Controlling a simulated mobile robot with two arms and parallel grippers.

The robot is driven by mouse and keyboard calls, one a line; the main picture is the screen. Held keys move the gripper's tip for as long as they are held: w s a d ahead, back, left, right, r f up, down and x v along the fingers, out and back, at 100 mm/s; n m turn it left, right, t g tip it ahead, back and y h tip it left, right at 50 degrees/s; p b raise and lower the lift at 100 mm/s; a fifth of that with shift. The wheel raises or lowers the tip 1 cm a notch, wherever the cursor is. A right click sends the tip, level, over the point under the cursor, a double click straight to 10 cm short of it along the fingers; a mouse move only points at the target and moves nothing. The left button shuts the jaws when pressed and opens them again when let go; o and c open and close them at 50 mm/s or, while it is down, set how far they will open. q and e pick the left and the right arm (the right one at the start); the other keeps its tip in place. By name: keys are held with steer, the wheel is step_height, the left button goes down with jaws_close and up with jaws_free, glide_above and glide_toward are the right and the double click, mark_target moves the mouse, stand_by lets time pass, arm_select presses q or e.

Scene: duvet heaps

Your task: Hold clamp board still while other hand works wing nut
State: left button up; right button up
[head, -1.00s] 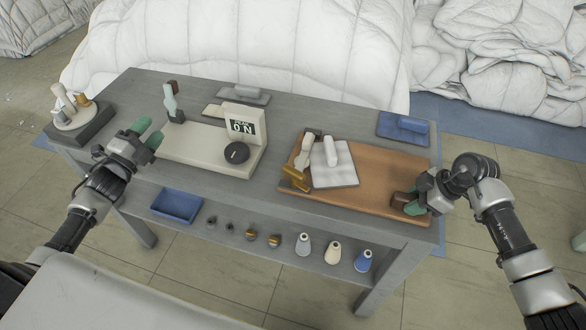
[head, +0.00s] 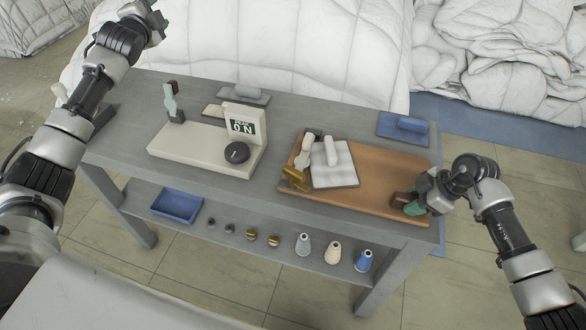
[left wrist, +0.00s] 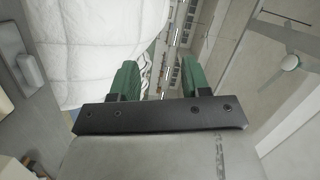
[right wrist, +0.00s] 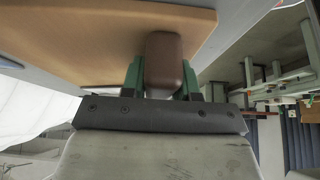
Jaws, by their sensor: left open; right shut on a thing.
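The clamp board (head: 385,180) is an orange-brown board lying flat on the right of the grey table. A white cloth square (head: 335,168) and a light clamp arm (head: 307,150) are on its left part. A brass piece (head: 294,178), perhaps the wing nut, is at its left edge. My right gripper (head: 412,203) is shut on a brown block (head: 402,198) at the board's right end; the block (right wrist: 164,62) also shows between its green fingers in the right wrist view. My left gripper (left wrist: 158,72) is open and empty, raised high beyond the table's back left, away from the board.
A beige base with a dial (head: 236,152) and an ON sign stands left of the board. A blue pad (head: 403,127) lies behind it. The lower shelf holds a blue tray (head: 176,207) and several spools. White duvets (head: 270,50) heap behind the table.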

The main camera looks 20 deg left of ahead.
arm_select(q)
steer(key=w+d+f+m+g+h, duration=0.15)
steer(key=d+f+g+h, duration=0.35)
steer(key=d, duration=0.7)
steer(key=m+g+y, duration=0.1)
steer(key=m+g, duration=0.7)
steer(key=g, duration=0.4)
glide_above(293, 171)
steer(key=f, duration=1.2)
steer(key=shift+w+f, duration=0.15)
steer(key=shift+w, duration=0.05)
steer(key=shift+s+f, duration=0.15)
steer(key=shift+s, duration=0.05)
steer(key=shift+f, duration=4.7)
steer(key=shift+c, duration=0.5)
